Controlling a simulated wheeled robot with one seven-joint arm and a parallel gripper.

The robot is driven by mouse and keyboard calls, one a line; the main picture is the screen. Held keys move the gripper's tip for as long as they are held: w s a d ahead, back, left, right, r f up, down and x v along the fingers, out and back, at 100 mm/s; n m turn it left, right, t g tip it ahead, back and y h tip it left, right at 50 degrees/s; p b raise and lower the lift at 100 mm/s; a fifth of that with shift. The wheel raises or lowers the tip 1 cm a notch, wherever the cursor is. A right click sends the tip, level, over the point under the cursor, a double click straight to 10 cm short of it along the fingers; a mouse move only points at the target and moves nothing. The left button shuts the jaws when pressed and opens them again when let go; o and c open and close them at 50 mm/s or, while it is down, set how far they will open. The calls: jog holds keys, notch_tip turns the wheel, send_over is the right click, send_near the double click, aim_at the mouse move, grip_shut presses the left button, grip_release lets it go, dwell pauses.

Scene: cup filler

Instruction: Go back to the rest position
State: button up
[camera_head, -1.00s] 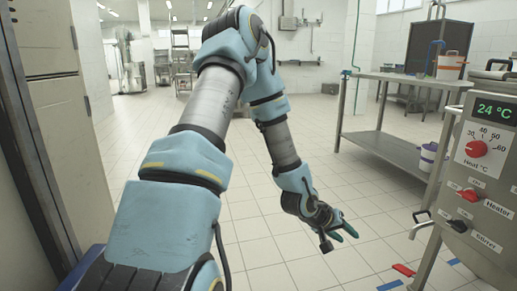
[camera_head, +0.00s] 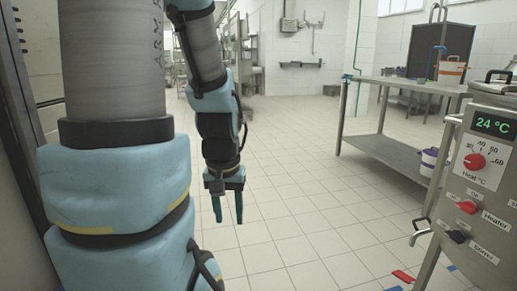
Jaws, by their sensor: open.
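My gripper (camera_head: 228,208) hangs at the end of my arm, left of the middle of the head view. Its two dark green fingers point down and stand apart, with nothing between them. It is in the air over the tiled floor, touching nothing. My blue and grey arm fills the left of the view and hides part of the room behind it.
A machine panel (camera_head: 486,172) with a 24 °C display, knob and switches stands at the right edge. A steel table (camera_head: 398,82) with an orange-rimmed white bucket (camera_head: 451,72) stands behind it. Another bucket (camera_head: 432,162) is on its lower shelf.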

notch_tip(320, 180, up, 28)
jog(key=p, duration=2.6)
jog(key=shift+f, duration=0.25)
